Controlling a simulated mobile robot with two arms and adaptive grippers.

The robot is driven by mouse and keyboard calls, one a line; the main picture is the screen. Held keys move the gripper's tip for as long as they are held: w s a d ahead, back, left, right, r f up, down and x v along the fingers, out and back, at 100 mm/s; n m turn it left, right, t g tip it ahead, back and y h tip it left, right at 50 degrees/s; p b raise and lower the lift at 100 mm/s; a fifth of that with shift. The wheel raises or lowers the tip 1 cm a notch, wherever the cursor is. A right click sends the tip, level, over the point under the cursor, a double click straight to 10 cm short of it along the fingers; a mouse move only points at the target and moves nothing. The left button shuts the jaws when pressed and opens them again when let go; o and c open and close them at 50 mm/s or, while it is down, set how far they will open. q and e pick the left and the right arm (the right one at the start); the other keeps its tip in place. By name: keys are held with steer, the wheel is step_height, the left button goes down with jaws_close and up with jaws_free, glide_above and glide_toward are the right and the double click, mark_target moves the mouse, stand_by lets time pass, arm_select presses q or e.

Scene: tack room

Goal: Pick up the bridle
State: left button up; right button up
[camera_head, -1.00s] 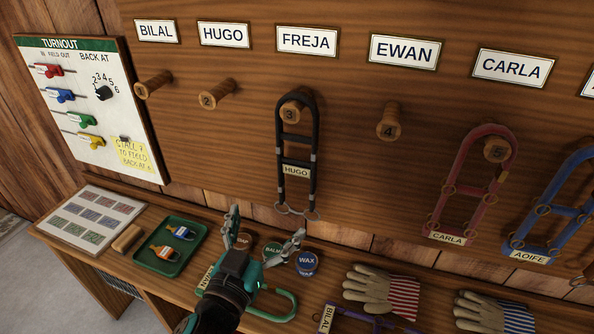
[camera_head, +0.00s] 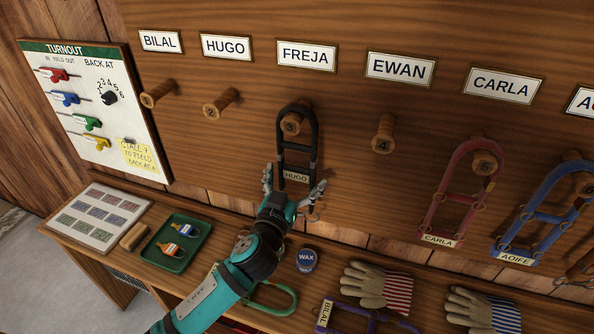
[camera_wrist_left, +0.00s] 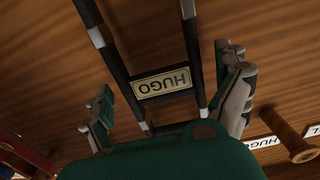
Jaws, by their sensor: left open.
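A black bridle (camera_head: 312,150) with a HUGO tag hangs from peg 3 under the FREJA name plate. My left gripper (camera_head: 293,184) is open at its lower part, with one finger on each side of the HUGO tag. In the left wrist view the bridle's two straps and tag (camera_wrist_left: 162,84) show between the spread fingers, with gaps on both sides. The bridle's lower end is partly hidden behind my gripper. My right gripper is not in view.
A red CARLA bridle (camera_head: 451,190) and a blue AOIFE bridle (camera_head: 533,216) hang to the right. Pegs 1, 2 and 4 (camera_head: 383,134) are bare. The shelf below holds a green tray (camera_head: 160,262), a wax tin (camera_head: 307,260), gloves (camera_head: 378,285), and green and purple bridles (camera_head: 345,316).

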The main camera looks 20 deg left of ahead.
arm_select(q)
steer(key=shift+w+f, duration=0.1)
steer(key=shift+w, duration=0.65)
steer(key=shift+s, duration=0.1)
steer(key=shift+c, duration=0.8)
steer(key=c, duration=1.4)
steer(key=shift+c, duration=0.2)
